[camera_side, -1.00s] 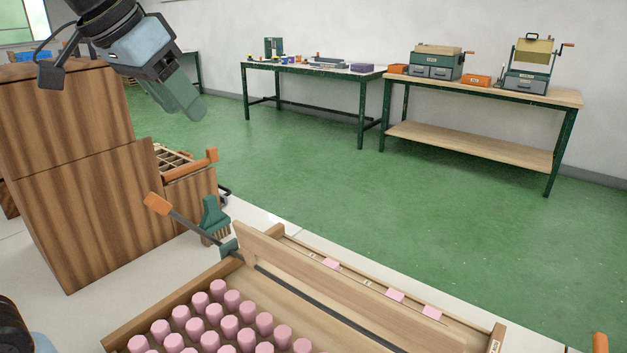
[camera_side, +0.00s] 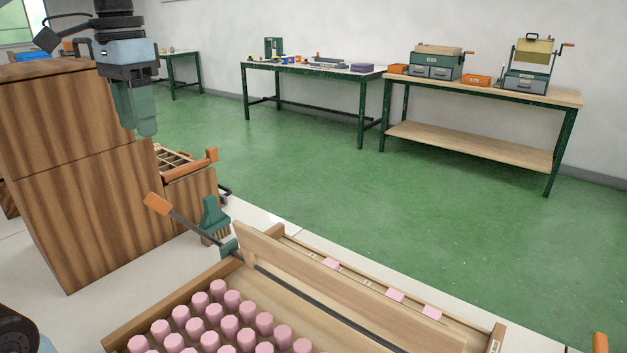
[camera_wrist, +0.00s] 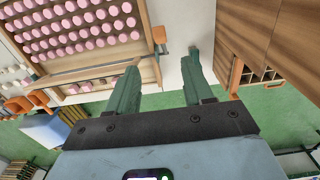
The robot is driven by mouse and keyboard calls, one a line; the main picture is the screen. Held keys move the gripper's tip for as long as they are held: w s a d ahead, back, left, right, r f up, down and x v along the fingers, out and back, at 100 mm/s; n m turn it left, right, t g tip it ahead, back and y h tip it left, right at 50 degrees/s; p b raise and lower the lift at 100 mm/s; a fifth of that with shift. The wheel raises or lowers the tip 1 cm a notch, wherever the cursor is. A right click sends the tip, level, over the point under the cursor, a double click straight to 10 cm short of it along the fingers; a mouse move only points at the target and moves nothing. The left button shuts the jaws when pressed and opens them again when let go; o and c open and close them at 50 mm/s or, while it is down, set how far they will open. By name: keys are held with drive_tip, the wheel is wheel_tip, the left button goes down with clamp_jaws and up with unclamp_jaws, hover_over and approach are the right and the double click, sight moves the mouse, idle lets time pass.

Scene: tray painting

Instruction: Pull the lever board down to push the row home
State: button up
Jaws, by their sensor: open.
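The lever board (camera_side: 330,285) is a long wooden plank standing along the far side of the peg tray (camera_side: 140,325) in the side view. A dark lever arm at its left end rises to an orange handle (camera_side: 157,203). An orange grip, seemingly this handle, also shows in the wrist view (camera_wrist: 159,34). Several pink pegs (camera_side: 232,300) stand in rows before the board. A few pink pieces (camera_side: 395,295) show in the channel behind it. My gripper (camera_side: 146,134) points down above and slightly left of the handle, apart from it. In the wrist view its green fingers (camera_wrist: 163,62) are spread and empty.
A tall wooden cabinet (camera_side: 90,200) stands close behind and left of my gripper. A green brush-like tool (camera_side: 214,218) stands beside the lever arm. Workbenches (camera_side: 480,140) stand far off across open green floor.

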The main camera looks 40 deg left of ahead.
sight(156, 196)
wheel_tip(156, 196, down, 14)
drive_tip(key=shift+f, duration=0.15)
idle(0.7)
clamp_jaws()
